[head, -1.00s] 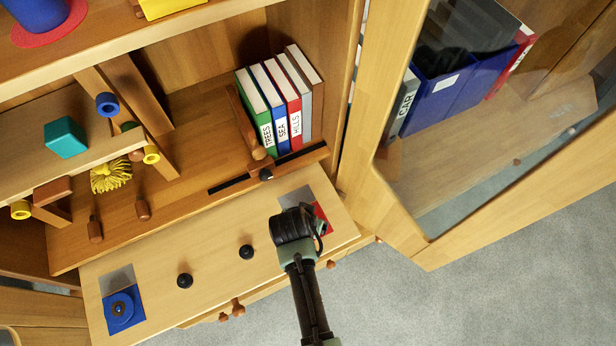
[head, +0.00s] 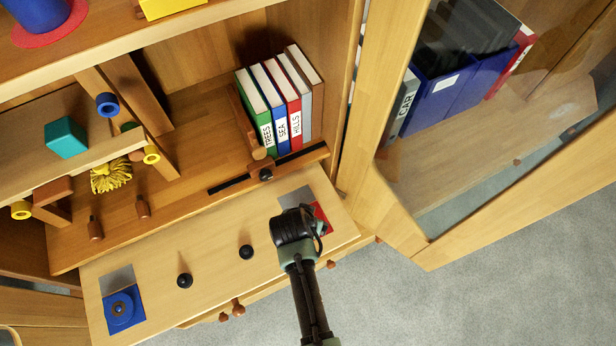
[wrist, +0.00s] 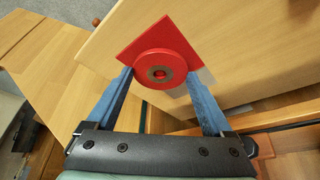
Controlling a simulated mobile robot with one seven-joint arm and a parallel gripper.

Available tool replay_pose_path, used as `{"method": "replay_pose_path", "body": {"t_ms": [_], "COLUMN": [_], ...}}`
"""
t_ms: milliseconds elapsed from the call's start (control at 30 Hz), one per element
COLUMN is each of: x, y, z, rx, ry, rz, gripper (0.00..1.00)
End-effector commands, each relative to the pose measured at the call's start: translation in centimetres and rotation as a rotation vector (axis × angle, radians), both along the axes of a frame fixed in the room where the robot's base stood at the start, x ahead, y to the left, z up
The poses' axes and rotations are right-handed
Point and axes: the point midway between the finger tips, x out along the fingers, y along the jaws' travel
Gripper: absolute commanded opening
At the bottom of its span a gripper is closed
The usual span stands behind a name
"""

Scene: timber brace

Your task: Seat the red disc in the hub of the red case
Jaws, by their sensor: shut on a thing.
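The red case (wrist: 152,38) is a flat red square lying on the light wooden board; in the head view only a corner of it (head: 323,217) shows beside my gripper (head: 300,222). The red disc (wrist: 161,66) is round with a grey-brown ring around its central hole. My gripper's blue fingers (wrist: 160,76) are shut on the disc from both sides in the wrist view. The disc overlaps the lower part of the case; whether it touches the hub or hangs just above it I cannot tell. The hub is hidden under the disc. My gripper hides the disc in the head view.
A blue case with a blue disc (head: 122,309) lies at the board's left end. Two black knobs (head: 246,252) (head: 185,281) stand up from the board. Books (head: 283,105) stand on the shelf behind. An open glass door (head: 420,240) is at the right.

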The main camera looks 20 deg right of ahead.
Motion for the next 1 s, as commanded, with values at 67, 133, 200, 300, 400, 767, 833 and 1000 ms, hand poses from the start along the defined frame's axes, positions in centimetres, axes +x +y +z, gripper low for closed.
{"method": "replay_pose_path", "body": {"t_ms": [67, 133, 200, 300, 400, 767, 833, 1000], "x": [0.02, 0.02, 0.02, 0.03, 0.02, 0.06, 0.06, 0.06], "y": [-0.01, -0.01, -0.01, 0.0, -0.01, -0.01, -0.02, -0.01], "z": [0.0, 0.0, 0.0, 0.01, 0.05, -0.27, -0.45, -0.42], "rx": [-0.001, -0.001, -0.001, -0.001, -0.001, 0.0, 0.0, 0.0], "ry": [-0.001, -0.001, -0.001, -0.001, -0.001, -0.001, -0.001, -0.001], "rz": [0.0, 0.0, 0.0, 0.0, 0.0, 0.0, 0.0, 0.0], "gripper": [0.33, 0.33, 0.33, 0.33, 0.33, 0.33, 0.33, 0.33]}}
